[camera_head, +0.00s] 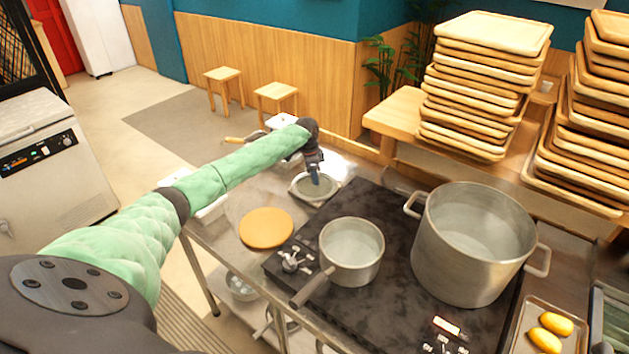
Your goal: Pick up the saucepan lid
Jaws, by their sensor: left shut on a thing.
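The saucepan lid (299,190) is a small round disc with a pale rim and a greyish, see-through middle. It is at the back left of the steel counter, beyond the stove. My left gripper (315,176) reaches down over its middle and is shut on it, apparently at the knob, which the fingers hide. I cannot tell whether the lid touches the counter. The open saucepan (368,268) stands on the near left of the dark stove, its handle pointing to the lower left. My right gripper is not in view.
A large open pot (450,268) stands on the stove's right. A round wooden board (266,228) lies on the counter left of the saucepan. A tray (522,338) with yellow items is at the lower right. Stacked wooden trays (480,85) stand behind.

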